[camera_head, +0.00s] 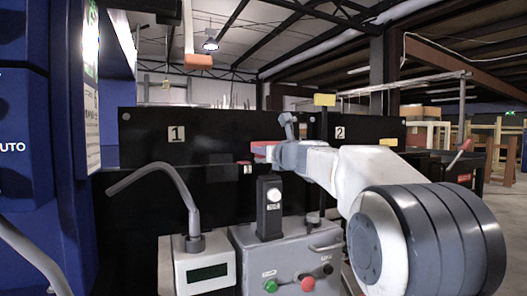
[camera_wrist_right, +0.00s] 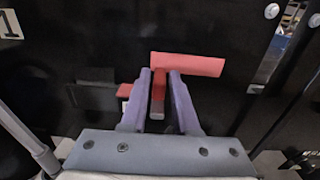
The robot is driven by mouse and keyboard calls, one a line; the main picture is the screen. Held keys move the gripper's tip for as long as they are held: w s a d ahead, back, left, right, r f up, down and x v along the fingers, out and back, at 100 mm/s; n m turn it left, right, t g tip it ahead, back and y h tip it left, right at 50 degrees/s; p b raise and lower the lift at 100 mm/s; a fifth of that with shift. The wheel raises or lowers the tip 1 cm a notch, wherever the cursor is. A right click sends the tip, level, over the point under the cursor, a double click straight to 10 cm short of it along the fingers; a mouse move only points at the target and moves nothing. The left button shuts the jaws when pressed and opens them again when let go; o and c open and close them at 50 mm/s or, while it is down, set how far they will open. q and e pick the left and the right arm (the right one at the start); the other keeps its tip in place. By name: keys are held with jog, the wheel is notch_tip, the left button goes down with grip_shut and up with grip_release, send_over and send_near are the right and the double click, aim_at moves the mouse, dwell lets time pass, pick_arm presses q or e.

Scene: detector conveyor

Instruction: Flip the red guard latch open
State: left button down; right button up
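The red guard latch (camera_wrist_right: 187,65) shows in the right wrist view as a horizontal red bar with a red stem (camera_wrist_right: 158,90) coming down from its left part. My right gripper (camera_wrist_right: 162,85) has its two purple-grey fingers on either side of the stem, with the bar just beyond the fingertips. The stem lies close to the left finger, and a thin dark gap shows at the right finger; firm contact cannot be told. In the head view my right gripper (camera_head: 279,153) reaches left across the black panel, with the red latch (camera_head: 264,147) at its tip. My left gripper is not in view.
A smaller red block (camera_wrist_right: 125,90) sits left of the fingers on the black panel (camera_head: 140,145). Below stand a grey control box (camera_head: 290,250) with green and red buttons, and a display box (camera_head: 207,272) with a bent grey tube (camera_head: 165,170). A blue cabinet (camera_head: 30,130) stands at left.

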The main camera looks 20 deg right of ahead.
jog(key=s+b, duration=0.1)
jog(key=s, duration=0.9)
jog(key=shift+s+d, duration=0.25)
